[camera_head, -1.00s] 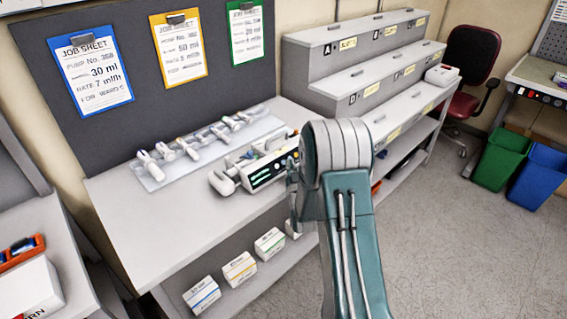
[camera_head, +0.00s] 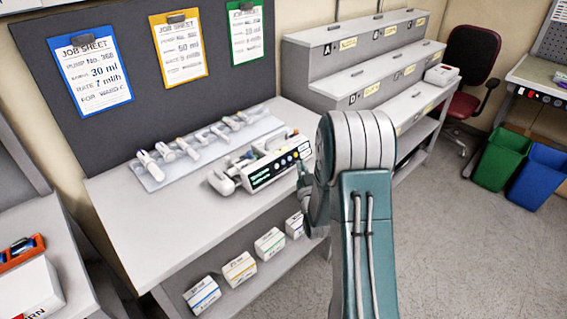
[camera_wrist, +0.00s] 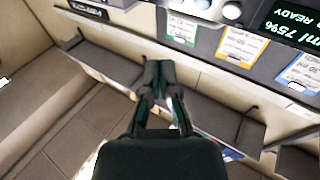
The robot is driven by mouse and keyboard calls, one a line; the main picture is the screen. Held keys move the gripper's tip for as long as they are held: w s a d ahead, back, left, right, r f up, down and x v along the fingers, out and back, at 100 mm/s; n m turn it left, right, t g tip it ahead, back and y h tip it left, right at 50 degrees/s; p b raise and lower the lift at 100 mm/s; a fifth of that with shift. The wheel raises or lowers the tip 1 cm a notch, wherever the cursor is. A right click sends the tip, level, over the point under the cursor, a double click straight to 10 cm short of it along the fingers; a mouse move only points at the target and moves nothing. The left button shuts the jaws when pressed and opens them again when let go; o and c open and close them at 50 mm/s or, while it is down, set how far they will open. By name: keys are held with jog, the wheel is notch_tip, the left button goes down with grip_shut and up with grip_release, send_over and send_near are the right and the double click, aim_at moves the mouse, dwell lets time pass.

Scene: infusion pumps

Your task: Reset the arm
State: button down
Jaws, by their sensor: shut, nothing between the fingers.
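In the head view my teal and grey arm reaches up at the middle right, over the front of the bench. My gripper (camera_wrist: 158,70) shows in the wrist view with its dark fingers together and nothing between them. In the head view it is mostly hidden behind the arm. A white infusion pump (camera_head: 272,166) with a lit green display lies on the bench (camera_head: 150,222), left of the arm. The arm stands apart from it, as far as the view shows. Part of a lit display reading "75%" and "READY" (camera_wrist: 292,22) shows at the wrist view's top right.
Several syringes lie on a clear tray (camera_head: 150,182) behind the pump. Several boxes (camera_head: 240,269) stand on the lower shelf. A stepped grey rack (camera_head: 310,75) is behind the arm. A green bin (camera_head: 503,160) and a blue bin (camera_head: 538,175) stand at right.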

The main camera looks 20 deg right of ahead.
dwell(0.5)
jog(key=s+a+r+n+g+y, duration=0.1)
jog(key=s+a+r+g, duration=0.2)
jog(key=a+r, duration=0.25)
jog(key=s+a+r+g+y, duration=0.1)
jog(key=s+a+r+g, duration=0.25)
jog(key=r, duration=0.25)
jog(key=s+a+r+g+y, duration=0.1)
jog(key=s+a+g, duration=0.2)
jog(key=s, duration=0.9)
jog(key=s+a+r+n+g+y, duration=0.1)
jog(key=s+a+g, duration=0.3)
jog(key=s, duration=0.9)
jog(key=shift+s+a+r, duration=0.3)
jog(key=shift+a+r, duration=0.1)
jog(key=shift+a, duration=0.4)
